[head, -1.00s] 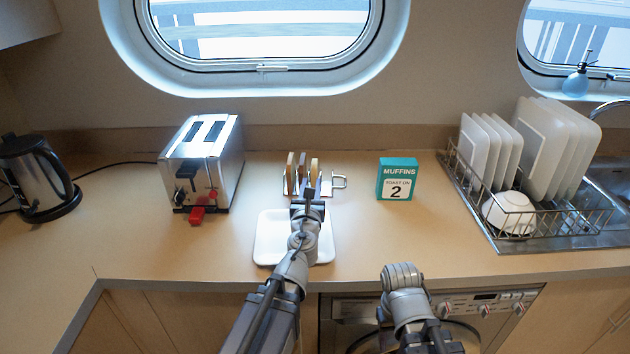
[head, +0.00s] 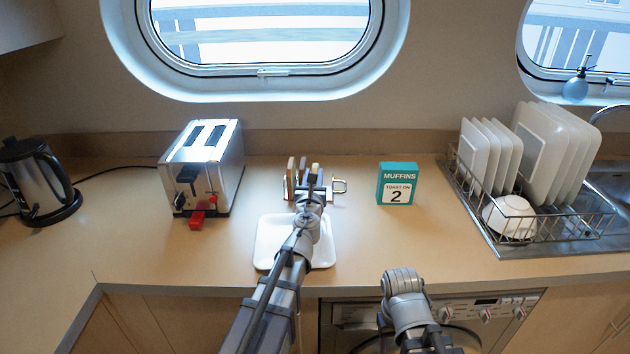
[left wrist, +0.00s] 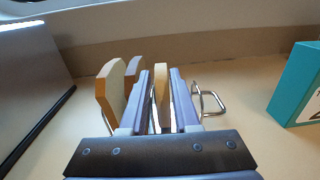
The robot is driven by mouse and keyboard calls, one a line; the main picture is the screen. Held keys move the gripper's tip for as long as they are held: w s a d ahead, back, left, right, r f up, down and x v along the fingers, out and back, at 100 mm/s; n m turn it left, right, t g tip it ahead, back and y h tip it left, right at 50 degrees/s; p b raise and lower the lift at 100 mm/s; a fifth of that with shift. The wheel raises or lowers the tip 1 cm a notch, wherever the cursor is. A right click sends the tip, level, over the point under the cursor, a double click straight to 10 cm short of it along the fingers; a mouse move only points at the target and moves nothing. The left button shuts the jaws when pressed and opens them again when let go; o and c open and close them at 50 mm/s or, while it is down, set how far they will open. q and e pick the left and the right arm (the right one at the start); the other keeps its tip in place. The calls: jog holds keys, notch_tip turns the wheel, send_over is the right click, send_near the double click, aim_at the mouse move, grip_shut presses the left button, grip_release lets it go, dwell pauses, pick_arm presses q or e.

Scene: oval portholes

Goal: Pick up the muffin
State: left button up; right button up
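A toast rack (head: 325,190) of metal wire stands on the counter and holds three upright slices. The rightmost, a yellow-tan slice, probably the muffin (left wrist: 161,85), stands between the fingers of my left gripper (left wrist: 162,90). The fingers straddle it and look open, with narrow gaps beside it. In the head view my left gripper (head: 311,184) hides part of the rack. A tan bread slice (left wrist: 110,90) and a browner slice (left wrist: 134,72) stand left of the fingers. My right gripper (head: 403,280) is at the counter's front, away from the rack; its fingers are not clear.
A white plate (head: 266,245) lies under my left arm. A chrome toaster (head: 205,165) with a red lever stands left, a kettle (head: 35,180) farther left. A teal muffin box (head: 397,183) reads "toast on 2". A dish rack (head: 540,225) stands right. The counter right of the plate is clear.

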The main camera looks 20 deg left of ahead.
aim_at(314, 172)
pick_arm(q)
jog(key=w, duration=0.4)
jog(key=shift+w+a+f, duration=0.1)
jog(key=shift+w+a, duration=0.2)
jog(key=shift+a, duration=0.1)
jog(key=shift+s, duration=0.1)
grip_shut()
